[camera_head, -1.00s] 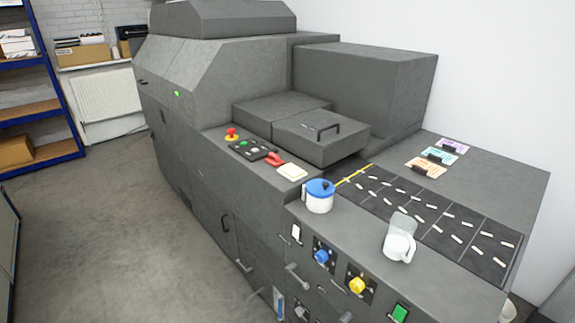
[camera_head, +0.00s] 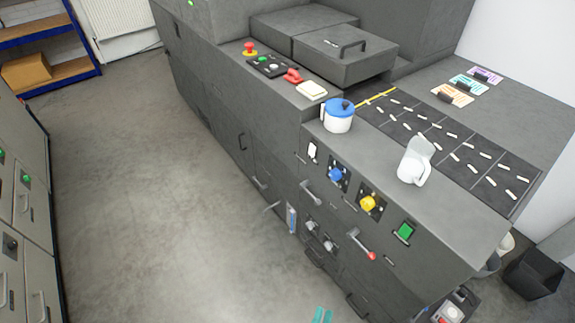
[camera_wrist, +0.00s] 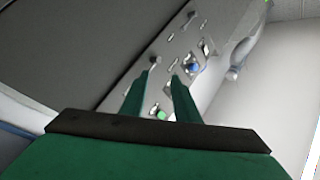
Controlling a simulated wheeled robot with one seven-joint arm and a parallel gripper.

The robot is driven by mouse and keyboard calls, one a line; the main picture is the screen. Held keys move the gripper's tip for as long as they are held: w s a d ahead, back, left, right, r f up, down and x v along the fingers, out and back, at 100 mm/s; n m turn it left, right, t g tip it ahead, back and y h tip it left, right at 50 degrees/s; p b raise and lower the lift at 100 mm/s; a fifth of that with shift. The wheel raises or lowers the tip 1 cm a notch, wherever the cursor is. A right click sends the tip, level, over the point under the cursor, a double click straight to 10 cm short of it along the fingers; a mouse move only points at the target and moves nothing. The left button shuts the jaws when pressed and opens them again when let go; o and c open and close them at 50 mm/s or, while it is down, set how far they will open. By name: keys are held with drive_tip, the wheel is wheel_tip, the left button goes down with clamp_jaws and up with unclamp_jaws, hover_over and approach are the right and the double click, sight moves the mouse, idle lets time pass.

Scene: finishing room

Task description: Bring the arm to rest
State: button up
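My gripper (camera_head: 322,314) shows only as two teal fingertips at the bottom edge of the head view. They are over the floor, in front of the grey machine (camera_head: 262,170). In the wrist view my gripper (camera_wrist: 159,75) has two green fingers with a gap between them, and nothing is held. The fingers point toward the machine's control panel, with a blue knob (camera_wrist: 193,69) and a green switch (camera_wrist: 161,115) beyond them. The rest of my arm is hidden in the head view.
A blue-lidded white pot (camera_head: 338,118) and a white jug (camera_head: 413,165) stand on the machine's ledge. A red-tipped lever (camera_head: 362,246) sticks out of the front. Grey cabinets (camera_head: 25,200) stand at the left. The floor (camera_head: 160,200) between is clear.

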drive_tip(key=s+a+r+n+g+y, duration=0.1)
drive_tip(key=s+a+r+n+y, duration=0.1)
drive_tip(key=r, duration=0.6)
drive_tip(key=s+a+r+n+g+y, duration=0.2)
drive_tip(key=s+a+r+n, duration=0.3)
drive_tip(key=s+r, duration=0.3)
drive_tip(key=s+a+r+n+g+y, duration=0.1)
drive_tip(key=s+a+r+n, duration=0.3)
drive_tip(key=r, duration=0.5)
drive_tip(key=shift+s+a+r+n+g+y, duration=0.3)
drive_tip(key=shift+s+r+n+y, duration=0.15)
drive_tip(key=shift+n+y, duration=0.3)
drive_tip(key=shift+o, duration=0.4)
drive_tip(key=shift+w+f, duration=0.1)
